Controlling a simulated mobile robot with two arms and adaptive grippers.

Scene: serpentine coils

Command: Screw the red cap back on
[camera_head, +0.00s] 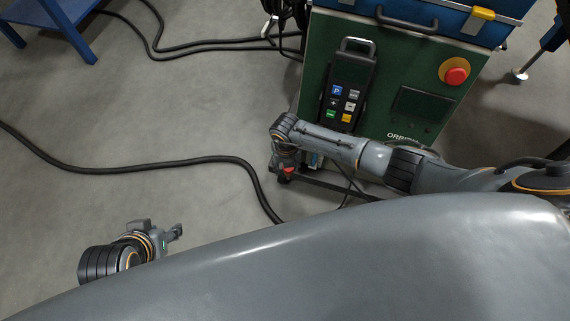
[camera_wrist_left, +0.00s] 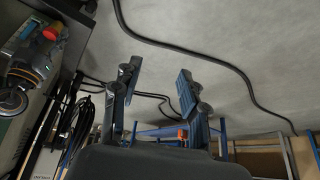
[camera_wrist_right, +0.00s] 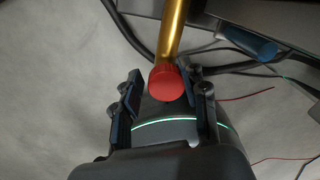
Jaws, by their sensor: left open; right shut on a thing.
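The red cap (camera_wrist_right: 166,82) sits at the end of a brass-coloured tube (camera_wrist_right: 173,28) in the right wrist view. My right gripper (camera_wrist_right: 160,72) is shut on the cap, with a finger on each side of it. In the head view my right gripper (camera_head: 287,172) is low beside the green cabinet's left front corner, with a bit of red showing at it. The cap's thread and how far it is seated are hidden. My left gripper (camera_head: 178,232) is open at the lower left, over the floor; the left wrist view shows nothing between its fingers (camera_wrist_left: 157,72).
The green cabinet (camera_head: 318,70) carries a handheld keypad (camera_head: 345,90) and a red button (camera_head: 456,76). Black cables (camera_head: 150,168) run across the floor. A blue stand (camera_head: 75,25) is at the upper left. The floor around my left gripper is mostly clear.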

